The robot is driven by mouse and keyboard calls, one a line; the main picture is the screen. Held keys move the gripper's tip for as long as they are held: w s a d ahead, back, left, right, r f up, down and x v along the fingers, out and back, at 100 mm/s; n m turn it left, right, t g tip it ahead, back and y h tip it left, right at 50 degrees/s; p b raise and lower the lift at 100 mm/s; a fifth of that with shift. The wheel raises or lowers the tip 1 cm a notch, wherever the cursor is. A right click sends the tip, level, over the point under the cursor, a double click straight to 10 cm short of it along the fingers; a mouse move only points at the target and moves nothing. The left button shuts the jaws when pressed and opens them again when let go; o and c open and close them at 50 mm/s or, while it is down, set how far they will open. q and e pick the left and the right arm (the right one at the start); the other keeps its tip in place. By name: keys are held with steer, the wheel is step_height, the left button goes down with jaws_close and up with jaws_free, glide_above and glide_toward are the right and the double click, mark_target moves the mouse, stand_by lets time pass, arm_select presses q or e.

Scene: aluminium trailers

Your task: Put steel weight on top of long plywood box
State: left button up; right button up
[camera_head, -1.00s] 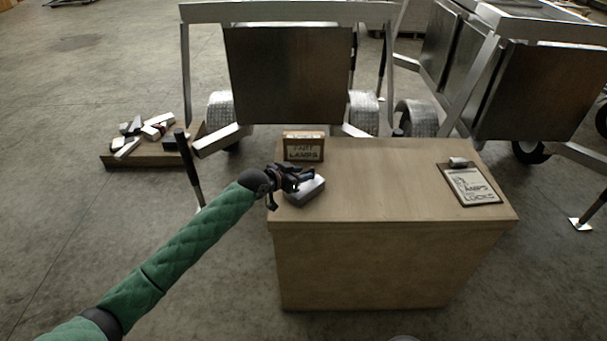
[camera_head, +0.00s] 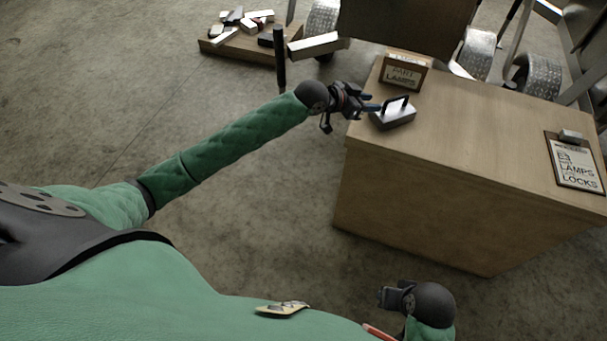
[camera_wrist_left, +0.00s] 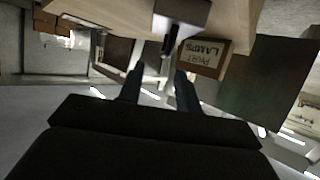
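The steel weight (camera_head: 392,117) is a silver block with a dark upright loop handle.
A small wooden box (camera_head: 402,72) lettered with LAMPS stands behind the weight. A clipboard (camera_head: 574,163) lies on the right of the top, with clear surface between. A low wooden platform (camera_head: 240,47) holding metal pieces is at back left. Trailer wheels stand behind.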

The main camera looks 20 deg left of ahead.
arm_select(q)
steer(key=s+d+f+n+g+y, duration=0.1)
steer(key=s+d+f, duration=0.1)
steer(key=s+f, duration=0.55)
steer(key=s+d+f+n+g+y, duration=0.1)
steer(key=s+f, duration=0.3)
steer(key=s, duration=0.7)
steer(key=s+a+f+n+g+y, duration=0.1)
steer(key=s+a+f, duration=0.1)
steer(key=s, duration=0.6)
steer(key=s+a+f+n+g+y, duration=0.1)
steer(key=s+a+f+g+y, duration=0.1)
steer(key=s, duration=0.6)
steer(key=s+a+f+n+g+y, duration=0.1)
steer(key=s+a, duration=0.3)
steer(key=s, duration=0.5)
steer(key=shift+f+n+g+y, duration=0.4)
steer(key=shift+f+n+y, duration=0.2)
steer(key=shift+f+y, duration=0.15)
steer(key=shift+a, duration=0.1)
